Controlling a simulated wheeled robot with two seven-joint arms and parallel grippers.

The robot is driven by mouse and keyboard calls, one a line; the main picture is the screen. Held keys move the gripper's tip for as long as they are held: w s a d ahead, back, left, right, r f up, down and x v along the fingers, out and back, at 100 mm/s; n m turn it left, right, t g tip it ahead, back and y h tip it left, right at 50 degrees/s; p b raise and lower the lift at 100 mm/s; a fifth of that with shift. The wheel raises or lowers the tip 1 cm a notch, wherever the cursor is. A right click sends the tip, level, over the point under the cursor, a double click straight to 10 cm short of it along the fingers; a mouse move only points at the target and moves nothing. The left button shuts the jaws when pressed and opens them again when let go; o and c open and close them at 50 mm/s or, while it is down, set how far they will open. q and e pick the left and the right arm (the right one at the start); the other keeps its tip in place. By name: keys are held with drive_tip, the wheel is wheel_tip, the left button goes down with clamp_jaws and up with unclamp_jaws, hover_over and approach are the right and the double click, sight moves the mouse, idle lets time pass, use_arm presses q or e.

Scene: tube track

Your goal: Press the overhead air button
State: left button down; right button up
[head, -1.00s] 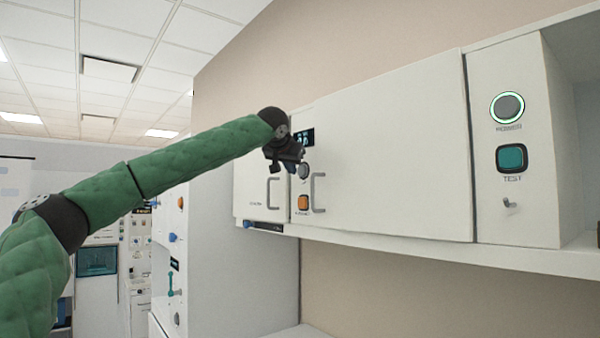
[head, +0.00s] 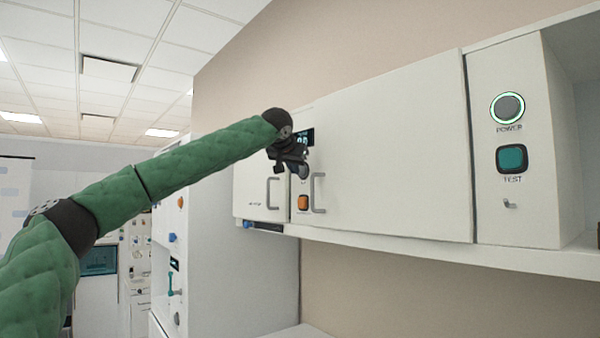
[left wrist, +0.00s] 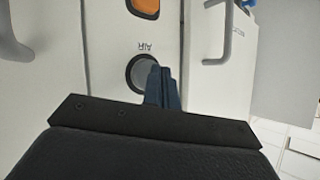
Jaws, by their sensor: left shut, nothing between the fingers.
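The air button is a round grey button with a dark rim. It shows in the left wrist view (left wrist: 140,72), upside down, with the label AIR beside it. In the head view the button (head: 304,172) is partly hidden behind my gripper, on the narrow panel between two overhead cabinet doors. My left gripper (head: 297,165) is shut and empty at this panel. In the left wrist view its dark blue fingertips (left wrist: 162,76) overlap the button's edge. I cannot tell whether they touch it. My right gripper is not in view.
An orange button (head: 303,202) sits below the air button and a small display (head: 305,138) above it. Door handles (head: 318,193) stick out on both sides. A power button (head: 507,107) and a teal test button (head: 512,158) are farther right.

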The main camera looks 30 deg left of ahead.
use_arm(q)
drive_tip(key=shift+w+d, duration=0.1)
drive_tip(key=shift+w, duration=0.2)
idle(0.4)
drive_tip(key=shift+s, duration=0.1)
drive_tip(key=shift+s+a+b, duration=0.35)
drive_tip(key=shift+s+a, duration=0.05)
drive_tip(key=shift+s, duration=0.4)
drive_tip(key=shift+s+a+b, duration=0.4)
drive_tip(key=shift+s, duration=0.5)
drive_tip(key=shift+s+a+b, duration=0.35)
drive_tip(key=shift+s, duration=0.6)
drive_tip(key=shift+s+a+b, duration=0.4)
drive_tip(key=shift+s, duration=0.5)
